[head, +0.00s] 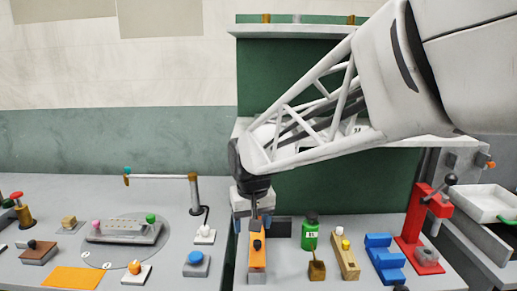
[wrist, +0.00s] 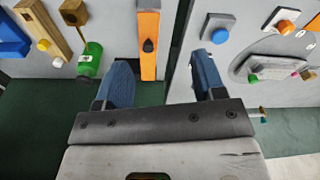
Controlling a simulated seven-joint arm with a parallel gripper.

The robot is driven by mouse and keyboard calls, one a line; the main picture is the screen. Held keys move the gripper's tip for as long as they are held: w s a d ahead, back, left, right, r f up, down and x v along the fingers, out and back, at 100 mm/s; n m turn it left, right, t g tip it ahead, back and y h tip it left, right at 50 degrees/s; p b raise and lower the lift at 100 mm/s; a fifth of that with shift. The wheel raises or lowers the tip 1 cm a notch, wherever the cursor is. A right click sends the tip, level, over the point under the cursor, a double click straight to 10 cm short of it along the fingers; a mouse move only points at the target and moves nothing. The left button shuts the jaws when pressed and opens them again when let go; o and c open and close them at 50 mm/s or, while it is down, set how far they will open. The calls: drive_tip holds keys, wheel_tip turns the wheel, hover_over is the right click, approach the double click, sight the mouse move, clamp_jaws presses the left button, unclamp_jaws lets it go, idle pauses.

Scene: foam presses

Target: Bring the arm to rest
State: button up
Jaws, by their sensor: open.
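My gripper (head: 254,208) hangs from my arm in the middle of the head view, pointing down just behind an orange-topped grey block with a dark knob (head: 257,245). In the wrist view my gripper (wrist: 165,75) shows two blue fingers spread apart, with nothing between them. The orange-topped block also shows in the wrist view (wrist: 149,20), beyond the fingers and apart from them, as far as I can tell. My forearm covers part of the green back panel and the shelf.
A green bottle (head: 310,236), a wooden block with a white knob (head: 345,255), blue steps (head: 384,258) and a red press (head: 415,235) stand to the right. A round plate (head: 125,257) and a blue button (head: 196,259) lie left, across a gap between tables.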

drive_tip(key=s+d+f+m+t, duration=0.1)
drive_tip(key=s+d+m, duration=0.2)
drive_tip(key=s+d, duration=1.7)
drive_tip(key=s, duration=0.2)
drive_tip(key=shift+s+h, duration=0.3)
drive_tip(key=shift+s, duration=0.1)
